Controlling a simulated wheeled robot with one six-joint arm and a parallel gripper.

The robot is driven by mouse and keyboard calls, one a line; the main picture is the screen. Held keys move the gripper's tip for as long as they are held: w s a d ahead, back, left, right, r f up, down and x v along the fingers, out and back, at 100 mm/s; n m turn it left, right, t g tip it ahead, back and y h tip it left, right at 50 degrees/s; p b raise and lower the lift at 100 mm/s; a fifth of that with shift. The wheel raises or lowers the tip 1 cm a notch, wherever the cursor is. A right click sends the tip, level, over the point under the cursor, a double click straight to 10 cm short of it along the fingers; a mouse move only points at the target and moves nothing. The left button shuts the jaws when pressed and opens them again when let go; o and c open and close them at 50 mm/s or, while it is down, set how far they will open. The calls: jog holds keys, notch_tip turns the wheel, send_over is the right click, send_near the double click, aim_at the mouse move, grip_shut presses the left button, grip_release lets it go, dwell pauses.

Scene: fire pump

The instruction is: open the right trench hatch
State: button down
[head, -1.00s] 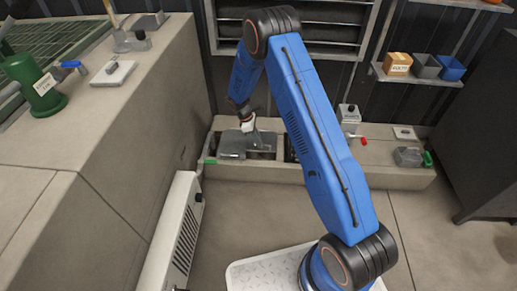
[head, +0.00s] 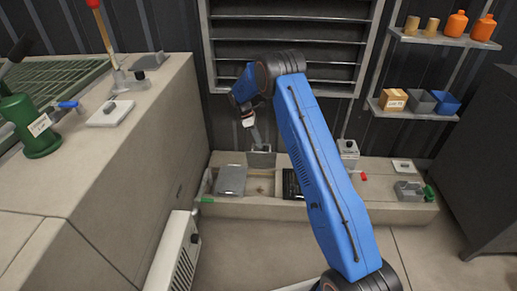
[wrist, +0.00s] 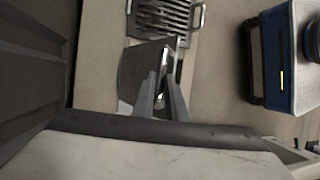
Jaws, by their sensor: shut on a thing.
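The right trench hatch (head: 262,158) is a grey plate standing steeply raised at the back of the trench opening. My gripper (head: 257,138) reaches down to its upper part from above. In the wrist view the two fingers of my gripper (wrist: 160,98) are closed on the hatch at a small part between them, and the grey hatch plate (wrist: 140,68) shows beside them. The trench opening (head: 261,187) shows in front of the raised hatch. A second grey hatch plate (head: 231,180) lies at the left of the opening.
A dark grate (head: 292,185) lies right of the opening; a slotted grate with handles (wrist: 166,14) shows in the wrist view. A grey box (head: 348,149) with a knob stands further right. A louvred wall panel (head: 290,40) rises behind. A high concrete block (head: 130,130) borders the left.

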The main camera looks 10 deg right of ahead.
jog(key=shift+w+d+f, duration=0.1)
jog(key=shift+w+d, duration=0.2)
jog(key=shift+w, duration=0.5)
jog(key=c, duration=1.8)
grip_release()
jog(key=shift+o, duration=0.2)
notch_tip(320, 180, up, 10)
